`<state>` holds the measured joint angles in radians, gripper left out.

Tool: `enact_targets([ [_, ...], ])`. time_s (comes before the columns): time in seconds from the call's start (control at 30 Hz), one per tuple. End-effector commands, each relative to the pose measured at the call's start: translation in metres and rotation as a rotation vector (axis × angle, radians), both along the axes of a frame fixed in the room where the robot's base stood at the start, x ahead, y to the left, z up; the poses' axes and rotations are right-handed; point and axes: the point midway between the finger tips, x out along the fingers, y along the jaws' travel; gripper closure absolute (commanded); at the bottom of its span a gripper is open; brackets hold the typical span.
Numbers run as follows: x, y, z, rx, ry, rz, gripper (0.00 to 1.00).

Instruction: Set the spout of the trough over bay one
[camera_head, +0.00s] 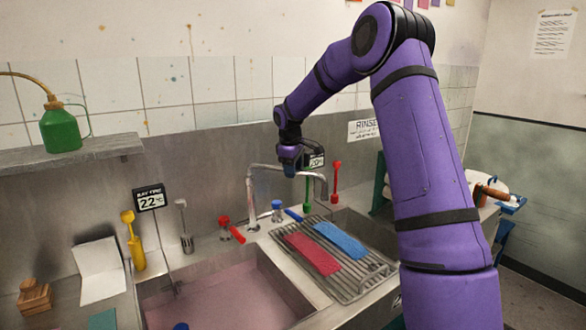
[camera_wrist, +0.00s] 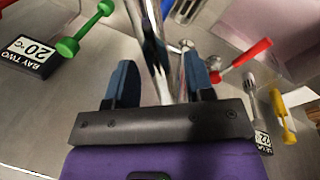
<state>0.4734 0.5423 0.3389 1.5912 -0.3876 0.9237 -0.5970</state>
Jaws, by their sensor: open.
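The chrome spout (camera_head: 254,190) rises behind the sink between the two bays. Its bend runs to the right, and its end hangs at the right bay's back edge, by the draining rack. My gripper (camera_head: 290,168) is at the spout's upper run, pointing down. In the wrist view the spout (camera_wrist: 152,45) passes between the open fingers of my gripper (camera_wrist: 160,75); whether they touch it cannot be told.
A red-handled tap (camera_head: 225,222), a blue tap (camera_head: 277,208), a green lever (camera_head: 307,195), a red lever (camera_head: 336,180) and a yellow lever (camera_head: 134,240) stand along the back ledge.

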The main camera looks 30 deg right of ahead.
Motion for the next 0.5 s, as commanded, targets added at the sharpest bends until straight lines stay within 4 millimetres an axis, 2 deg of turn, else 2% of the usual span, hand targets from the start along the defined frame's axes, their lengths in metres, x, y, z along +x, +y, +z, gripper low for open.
enact_targets([
  [0.23,0.0000,-0.0001,-0.0004,0.000,0.000,0.000,0.54],
  [0.43,0.0002,-0.0001,-0.0002,0.000,0.000,0.000,1.00],
  [0.5,0.0002,-0.0001,-0.0002,0.000,0.000,0.000,1.00],
])
